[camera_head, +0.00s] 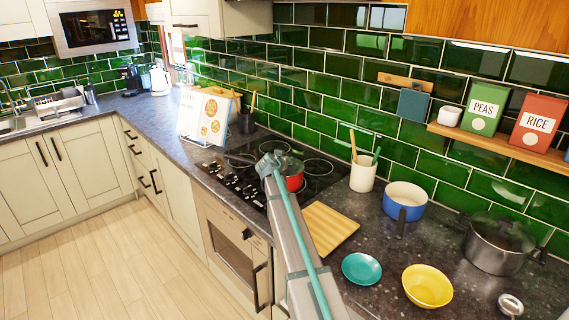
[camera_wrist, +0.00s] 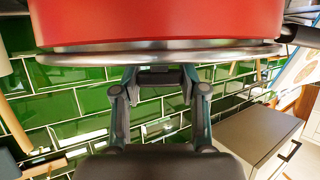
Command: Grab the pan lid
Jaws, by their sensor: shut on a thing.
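A red pan (camera_head: 293,183) sits on the black hob, partly hidden behind my arm. The pan lid (camera_head: 293,165) is on top of it, mostly covered by my gripper (camera_head: 272,165). In the wrist view, which looks upside down, the red pan (camera_wrist: 160,22) fills the top edge. The lid's metal rim (camera_wrist: 90,58) runs along the pan's edge. My gripper (camera_wrist: 161,82) has its two fingers closed on a dark part at the lid's middle, seemingly its knob. The lid's top surface is hardly visible, and I cannot tell any gap between lid and pan.
A wooden board (camera_head: 330,228) lies beside the hob (camera_head: 325,180). A white utensil pot (camera_head: 362,175), blue pan (camera_head: 405,198), teal bowl (camera_head: 361,268), yellow bowl (camera_head: 427,287) and steel pot (camera_head: 495,245) stand to the right. A recipe book (camera_head: 206,117) stands behind.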

